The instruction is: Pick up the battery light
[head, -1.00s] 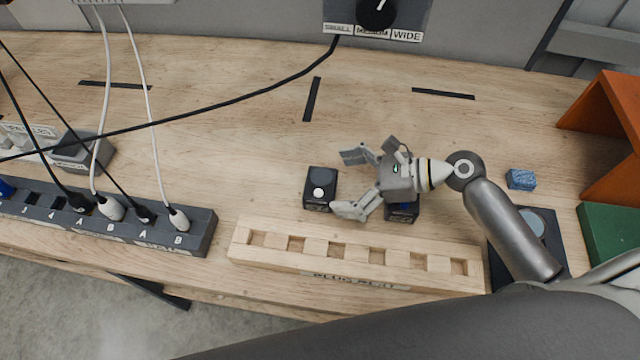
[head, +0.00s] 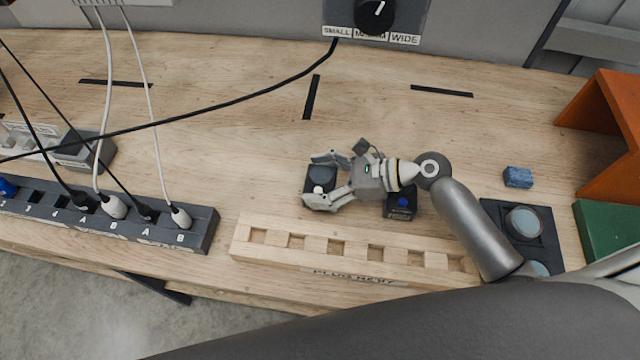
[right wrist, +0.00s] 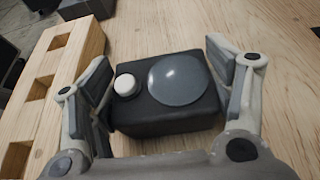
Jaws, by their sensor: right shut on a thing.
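The battery light (head: 321,173) is a small black box with a dark dome and a white button, standing on the wooden bench. My right gripper (head: 320,180) has its fingers on two opposite sides of the box and is shut on it. In the right wrist view the battery light (right wrist: 168,92) sits between the two fingers, with the grey dome and white button facing up. The box appears to rest on the bench still. My left gripper is not in view.
A box with a blue button (head: 402,203) stands beneath my right wrist. A wooden slotted rack (head: 330,270) lies in front. A socket strip (head: 200,228) with plugged cables is at left. A blue block (head: 518,177) and an orange stand (head: 612,130) are at right.

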